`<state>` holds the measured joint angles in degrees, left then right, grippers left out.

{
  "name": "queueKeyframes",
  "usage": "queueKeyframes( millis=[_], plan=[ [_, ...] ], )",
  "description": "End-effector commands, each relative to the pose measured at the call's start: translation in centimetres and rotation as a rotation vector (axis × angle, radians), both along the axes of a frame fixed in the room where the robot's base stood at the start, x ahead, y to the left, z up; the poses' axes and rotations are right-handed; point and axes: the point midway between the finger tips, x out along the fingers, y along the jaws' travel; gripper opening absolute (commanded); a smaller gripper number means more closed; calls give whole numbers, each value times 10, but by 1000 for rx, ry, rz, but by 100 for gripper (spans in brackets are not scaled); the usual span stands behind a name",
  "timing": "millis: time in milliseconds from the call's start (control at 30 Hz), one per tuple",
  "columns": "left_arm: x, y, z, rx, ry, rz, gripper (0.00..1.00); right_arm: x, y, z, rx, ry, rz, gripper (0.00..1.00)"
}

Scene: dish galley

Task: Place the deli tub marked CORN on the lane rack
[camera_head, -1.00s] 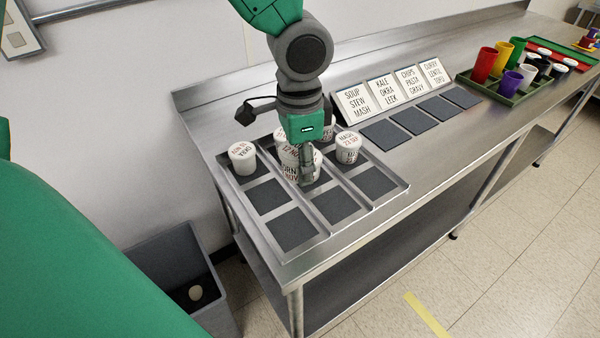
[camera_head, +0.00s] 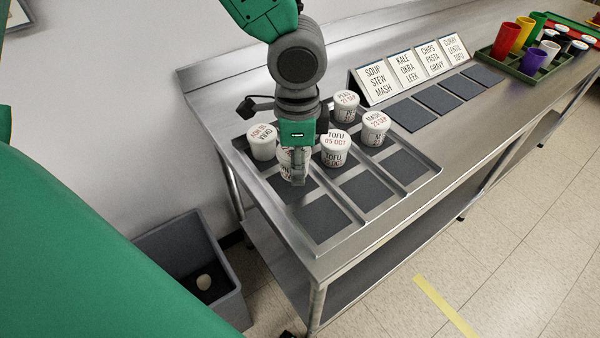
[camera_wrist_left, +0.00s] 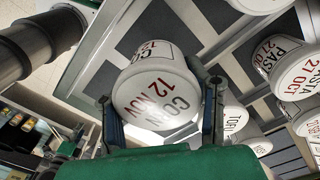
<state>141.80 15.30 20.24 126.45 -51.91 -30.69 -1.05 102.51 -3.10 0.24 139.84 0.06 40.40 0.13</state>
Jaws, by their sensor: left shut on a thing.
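The white deli tub marked CORN 12 NOV (camera_wrist_left: 155,88) is between the fingers of my left gripper (camera_head: 298,170), shut on it. In the head view the gripper hides much of this tub (camera_head: 285,168). It is at the left lane of the lane rack (camera_head: 347,241), in front of an OKRA tub (camera_head: 262,142). I cannot tell whether it touches the rack. A TOFU 05 OCT tub (camera_head: 335,148) stands in the middle lane. A MASH tub (camera_head: 375,128) stands in the right lane with another tub (camera_head: 346,105) behind it. My right gripper is not in view.
Dark pads at the rack's front are bare. Label signs (camera_head: 408,70) stand behind more empty pads. A green tray (camera_head: 520,68) with coloured cups is farther right on the steel counter. A grey bin (camera_head: 190,262) holding a small pale object stands on the floor at lower left.

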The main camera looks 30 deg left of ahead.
Motion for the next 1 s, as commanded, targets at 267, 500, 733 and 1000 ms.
queueKeyframes(
  millis=[267,500,733,1000],
  plan=[
    [0,0,-32,0,2,-1,11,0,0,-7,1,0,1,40],
    [0,-1,-32,2,1,-1,11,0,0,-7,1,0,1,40],
    [0,0,-33,0,1,0,63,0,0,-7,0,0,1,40],
    [0,0,-28,-1,0,0,63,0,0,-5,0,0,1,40]
  ],
)
